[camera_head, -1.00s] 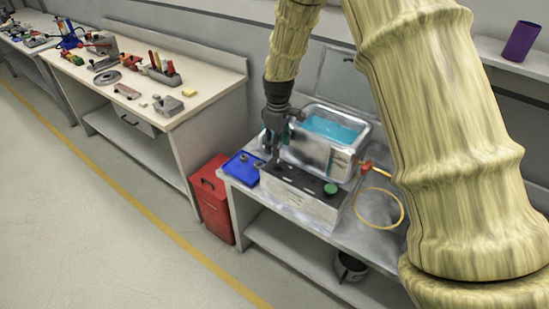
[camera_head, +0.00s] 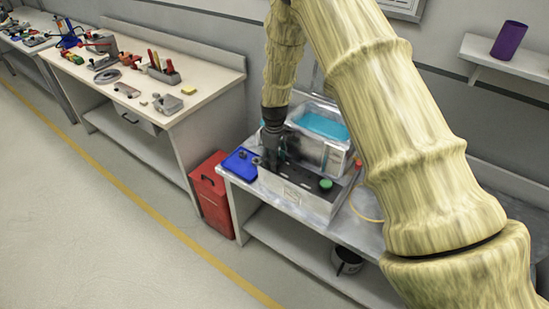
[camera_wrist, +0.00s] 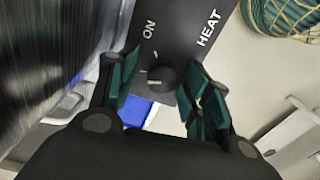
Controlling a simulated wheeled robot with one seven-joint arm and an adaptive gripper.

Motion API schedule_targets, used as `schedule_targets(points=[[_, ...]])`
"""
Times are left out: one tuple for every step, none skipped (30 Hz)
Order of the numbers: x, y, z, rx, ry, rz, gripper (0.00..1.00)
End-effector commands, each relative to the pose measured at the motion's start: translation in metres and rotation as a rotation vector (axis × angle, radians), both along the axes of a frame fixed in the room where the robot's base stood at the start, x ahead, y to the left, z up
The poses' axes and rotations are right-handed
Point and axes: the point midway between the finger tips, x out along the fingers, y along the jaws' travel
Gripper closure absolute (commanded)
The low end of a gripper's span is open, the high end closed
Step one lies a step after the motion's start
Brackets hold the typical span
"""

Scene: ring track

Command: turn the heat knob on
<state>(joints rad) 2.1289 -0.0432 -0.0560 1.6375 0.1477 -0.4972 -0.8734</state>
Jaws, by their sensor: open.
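The heat knob (camera_wrist: 162,78) is a round black knob with a small white mark, on a black panel (camera_wrist: 180,25) lettered ON and HEAT. White ticks show beside it, on the ON side. My gripper (camera_wrist: 160,72) is open, its green-padded fingers on either side of the knob with gaps showing; I cannot tell whether either touches it. In the head view my gripper (camera_head: 271,158) points down at the left end of the front panel (camera_head: 300,184) of a metal bath (camera_head: 322,148) with blue liquid. It hides the knob there.
A green button (camera_head: 326,184) sits at the panel's right end. A blue tray (camera_head: 240,163) lies left of the bath on the metal table (camera_head: 345,228). A red bin (camera_head: 212,195) stands between this table and the long workbench (camera_head: 205,97). The floor at left is clear.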

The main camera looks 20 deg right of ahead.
Motion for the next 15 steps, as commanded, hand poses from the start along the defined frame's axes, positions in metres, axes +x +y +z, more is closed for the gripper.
schedule_targets(points=[[0.0001,-0.0001,0.0006,0.000,0.000,0.000,0.51],[0.0001,-0.0001,0.0008,0.000,0.000,0.000,0.51],[0.0001,-0.0001,0.0008,0.000,0.000,0.000,0.51],[0.0001,-0.0001,0.0009,0.000,0.000,0.000,0.55],[0.0001,-0.0001,0.0010,0.000,0.000,0.000,0.60],[0.0000,-0.0001,0.0010,0.000,0.000,0.000,0.67],[0.0000,-0.0001,0.0010,0.000,0.000,0.000,0.73],[-0.0001,-0.0001,0.0010,0.000,0.000,0.000,0.78],[-0.0001,-0.0001,0.0010,0.000,0.000,0.000,0.85],[-0.0001,-0.0001,0.0010,0.000,0.000,0.000,0.91],[-0.0001,0.0000,0.0009,0.000,0.000,0.000,0.96],[-0.0001,0.0001,0.0008,0.000,0.000,0.000,0.96],[-0.0001,0.0001,0.0007,0.000,0.000,0.000,0.96],[-0.0001,0.0001,0.0006,0.001,-0.001,0.000,0.96],[-0.0001,0.0001,0.0005,0.001,-0.001,-0.002,0.96]])
